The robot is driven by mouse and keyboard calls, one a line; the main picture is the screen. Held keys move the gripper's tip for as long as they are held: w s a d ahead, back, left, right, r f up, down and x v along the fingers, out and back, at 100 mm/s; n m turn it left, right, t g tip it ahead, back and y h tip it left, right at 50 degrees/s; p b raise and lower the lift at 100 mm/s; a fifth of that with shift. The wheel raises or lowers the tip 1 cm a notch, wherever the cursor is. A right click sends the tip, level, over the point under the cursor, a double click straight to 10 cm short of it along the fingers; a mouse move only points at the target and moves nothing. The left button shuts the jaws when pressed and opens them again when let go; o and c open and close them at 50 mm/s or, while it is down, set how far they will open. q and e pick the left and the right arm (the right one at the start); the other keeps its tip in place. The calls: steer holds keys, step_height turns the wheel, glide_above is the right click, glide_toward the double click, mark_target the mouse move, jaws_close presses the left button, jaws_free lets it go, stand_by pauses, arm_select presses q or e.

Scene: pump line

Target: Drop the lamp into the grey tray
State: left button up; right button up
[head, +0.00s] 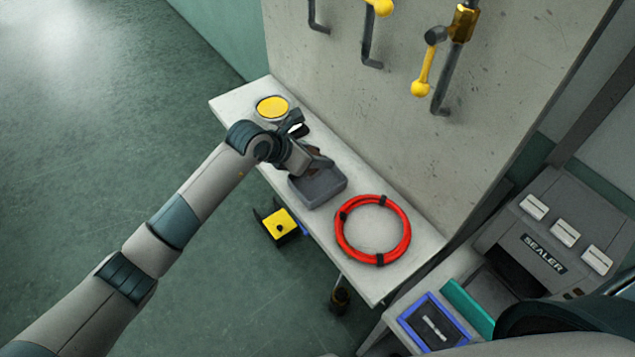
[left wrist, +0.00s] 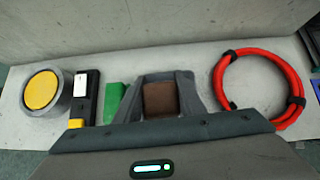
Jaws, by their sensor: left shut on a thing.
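My left gripper (head: 318,164) is shut on a brown thing, mostly hidden by the fingers. Its brown face (left wrist: 158,99) shows between the fingers in the left wrist view. I cannot tell from it whether this is the lamp. The grey tray (head: 325,192) is on the bench, just below and in front of the gripper in the head view. The fingers hide part of the tray's inside. A black thing with a white panel and a yellow end (left wrist: 87,98) lies on the bench left of the gripper; it may be a lamp. My right gripper is not in view.
A red hose coil (head: 342,233) lies right of the tray. A round yellow-topped tin (head: 272,106) stands at the bench's far end, and a green block (left wrist: 114,101) beside the gripper. The panel with yellow-handled pipes (head: 423,75) rises behind. A sealer (head: 545,240) stands at right.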

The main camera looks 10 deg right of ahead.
arm_select(q)
steer(key=o, duration=1.2)
steer(key=shift+a+r, duration=0.1)
steer(key=shift+a, duration=0.05)
steer(key=shift+b+v, duration=2.85)
steer(key=shift+v, duration=5.7)
